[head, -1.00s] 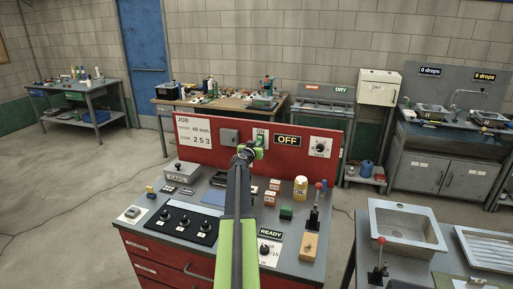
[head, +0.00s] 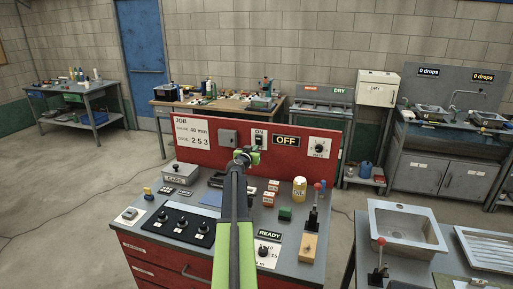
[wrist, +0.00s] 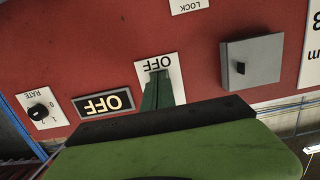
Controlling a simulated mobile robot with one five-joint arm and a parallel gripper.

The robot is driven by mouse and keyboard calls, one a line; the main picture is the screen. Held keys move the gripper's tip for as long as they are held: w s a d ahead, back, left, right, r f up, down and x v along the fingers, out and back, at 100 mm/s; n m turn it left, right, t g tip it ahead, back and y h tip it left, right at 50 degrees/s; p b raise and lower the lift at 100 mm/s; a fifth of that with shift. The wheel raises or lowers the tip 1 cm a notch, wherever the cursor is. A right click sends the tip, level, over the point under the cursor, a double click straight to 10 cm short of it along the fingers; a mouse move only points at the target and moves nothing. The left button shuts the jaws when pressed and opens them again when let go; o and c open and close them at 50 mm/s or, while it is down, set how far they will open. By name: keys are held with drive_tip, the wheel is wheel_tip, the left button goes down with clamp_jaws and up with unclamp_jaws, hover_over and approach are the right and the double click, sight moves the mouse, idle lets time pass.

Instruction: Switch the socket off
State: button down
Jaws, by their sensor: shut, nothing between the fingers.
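The socket switch (head: 259,140) is a dark rocker on a small white plate on the red back panel (head: 210,153), marked ON above. In the wrist view, which is upside down, the plate's OFF end (wrist: 153,65) shows and the rest is hidden behind my fingers. To the right of the switch in the head view, a black sign (head: 286,141) reads OFF; it also shows in the wrist view (wrist: 104,102). My gripper (head: 247,155) is shut and empty, just below and in front of the switch. Whether it touches the plate I cannot tell.
A grey box (head: 228,138) sits left of the switch and a RATE dial (head: 319,148) right of it.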

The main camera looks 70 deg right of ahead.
drive_tip(key=s+a+f+b, duration=0.1)
drive_tip(key=a, duration=1)
drive_tip(key=shift+a, duration=0.4)
drive_tip(key=w+a+f+n+t+y, duration=0.1)
drive_tip(key=w+a+n+t, duration=0.15)
drive_tip(key=w+a, duration=1.05)
drive_tip(key=w+a+f+n+t+y, duration=0.15)
drive_tip(key=w+a+t, duration=0.25)
drive_tip(key=w+a, duration=0.95)
drive_tip(key=w+a+f+n+t+y, duration=0.1)
drive_tip(key=w+a+f+y, duration=0.15)
drive_tip(key=w+a, duration=0.75)
drive_tip(key=s+a+f+n+g+y, duration=0.1)
drive_tip(key=a+f+n+y, duration=0.2)
drive_tip(key=a, duration=0.8)
drive_tip(key=s+a+f+n+g+y, duration=0.15)
drive_tip(key=a+f, duration=0.35)
drive_tip(key=a, duration=0.6)
drive_tip(key=s+a+f+n+g+y, duration=0.1)
drive_tip(key=a+f+n+y, duration=0.3)
drive_tip(key=a, duration=0.7)
drive_tip(key=s+a+f+n+g+y, duration=0.3)
drive_tip(key=s+a, duration=0.4)
drive_tip(key=s, duration=0.3)
drive_tip(key=shift+s+a+f+n+g, duration=0.35)
drive_tip(key=shift+s+n+g, duration=0.1)
drive_tip(key=shift+g, duration=0.45)
